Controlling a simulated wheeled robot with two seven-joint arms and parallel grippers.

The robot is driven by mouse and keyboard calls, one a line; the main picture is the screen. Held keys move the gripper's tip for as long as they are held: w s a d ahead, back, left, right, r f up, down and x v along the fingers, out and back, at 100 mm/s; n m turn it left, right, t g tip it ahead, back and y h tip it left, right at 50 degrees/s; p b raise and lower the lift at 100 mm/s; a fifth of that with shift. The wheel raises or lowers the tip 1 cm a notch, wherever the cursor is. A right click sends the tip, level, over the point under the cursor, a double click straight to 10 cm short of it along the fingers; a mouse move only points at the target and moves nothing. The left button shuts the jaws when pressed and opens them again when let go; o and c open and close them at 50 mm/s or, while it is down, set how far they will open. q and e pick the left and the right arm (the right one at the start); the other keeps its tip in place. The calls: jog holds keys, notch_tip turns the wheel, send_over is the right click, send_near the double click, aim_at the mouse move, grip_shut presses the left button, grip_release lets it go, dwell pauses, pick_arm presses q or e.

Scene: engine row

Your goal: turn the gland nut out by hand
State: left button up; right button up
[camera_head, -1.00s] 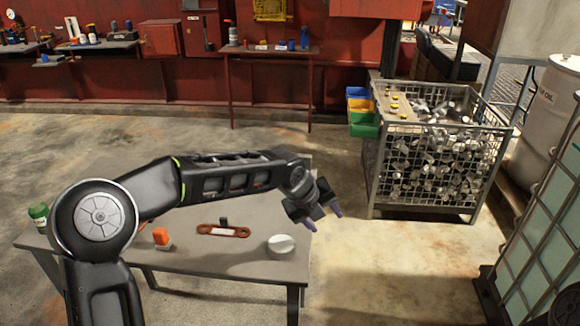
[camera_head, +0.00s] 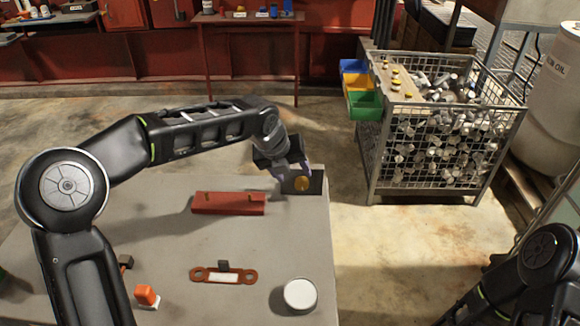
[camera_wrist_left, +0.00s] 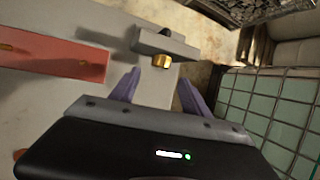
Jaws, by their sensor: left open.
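The gland nut (camera_head: 302,184) is a small brass-coloured round piece on the front of a grey block (camera_head: 317,182) at the table's far right corner. In the left wrist view the nut (camera_wrist_left: 162,62) lies ahead of and between two purple fingertips, with a gap on each side. My left gripper (camera_head: 291,172) is open and empty, close to the nut in the head view. Whether a finger touches the nut cannot be told. My right gripper is out of view; only part of my right arm shows at lower right.
A red block (camera_head: 228,204) with brass pins lies left of the nut. A reddish-brown link plate (camera_head: 245,275), an orange-topped item (camera_head: 146,296) and a white round lid (camera_head: 300,294) sit nearer on the table (camera_head: 190,245). A wire cage (camera_head: 440,150) of metal parts stands right.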

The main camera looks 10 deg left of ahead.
aim_at(301, 184)
pick_arm(q)
jog(key=shift+d+r, duration=0.1)
jog(key=shift+r, duration=0.05)
jog(key=shift+s, duration=0.1)
jog(key=shift+p+x, duration=0.35)
jog(key=shift+x, duration=3.65)
jog(key=shift+c, duration=0.5)
grip_shut()
